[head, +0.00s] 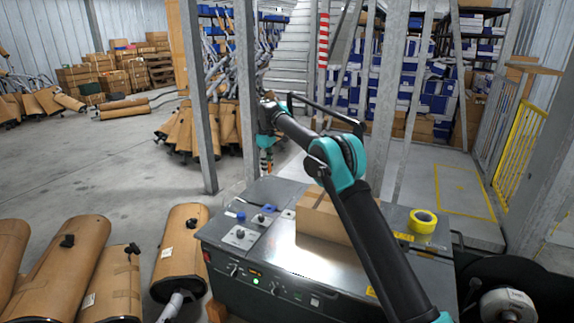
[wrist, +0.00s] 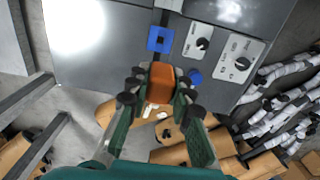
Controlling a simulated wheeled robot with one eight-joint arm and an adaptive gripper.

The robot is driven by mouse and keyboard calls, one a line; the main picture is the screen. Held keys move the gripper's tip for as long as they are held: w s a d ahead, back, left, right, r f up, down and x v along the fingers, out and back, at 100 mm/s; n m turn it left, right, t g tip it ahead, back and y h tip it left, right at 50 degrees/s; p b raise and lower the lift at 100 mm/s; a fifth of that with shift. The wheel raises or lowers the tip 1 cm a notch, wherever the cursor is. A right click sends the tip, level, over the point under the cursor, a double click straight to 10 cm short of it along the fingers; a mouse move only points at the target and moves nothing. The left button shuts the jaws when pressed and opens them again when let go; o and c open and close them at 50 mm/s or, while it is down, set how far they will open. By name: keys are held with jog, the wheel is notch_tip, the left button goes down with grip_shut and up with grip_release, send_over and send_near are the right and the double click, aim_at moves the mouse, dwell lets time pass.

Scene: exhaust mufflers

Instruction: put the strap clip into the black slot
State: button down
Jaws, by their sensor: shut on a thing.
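My gripper (wrist: 160,90) is shut on an orange block, which looks like the strap clip (wrist: 160,82). The dark pads press on its left and right sides. In the head view my gripper (head: 266,160) hangs above the far edge of the machine, and the clip shows only as a small orange patch. In the wrist view a blue square with a small dark centre, perhaps the black slot (wrist: 160,39), lies on the machine top beyond the clip, apart from it. Whether this centre is an opening is too small to tell.
The grey machine top (head: 300,262) carries a cardboard box (head: 320,217), yellow tape (head: 423,221) and control plates with black knobs (wrist: 202,44). A blue button (wrist: 195,77) sits right of the clip in the wrist view. Mufflers (head: 181,250) lie on the floor; metal posts (head: 200,110) stand behind.

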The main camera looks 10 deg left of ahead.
jog(key=shift+s+d, duration=0.1)
jog(key=shift+d, duration=0.55)
jog(key=s+d, duration=0.3)
jog(key=d, duration=1.3)
jog(key=s+d, duration=0.4)
jog(key=d, duration=1.2)
jog(key=s+d, duration=0.3)
jog(key=d, duration=1.3)
jog(key=s+d+f, duration=0.1)
jog(key=d+f, duration=0.6)
jog(key=f, duration=0.5)
jog(key=shift+s+d+f, duration=0.3)
jog(key=shift+s+f, duration=0.05)
jog(key=shift+f, duration=2.35)
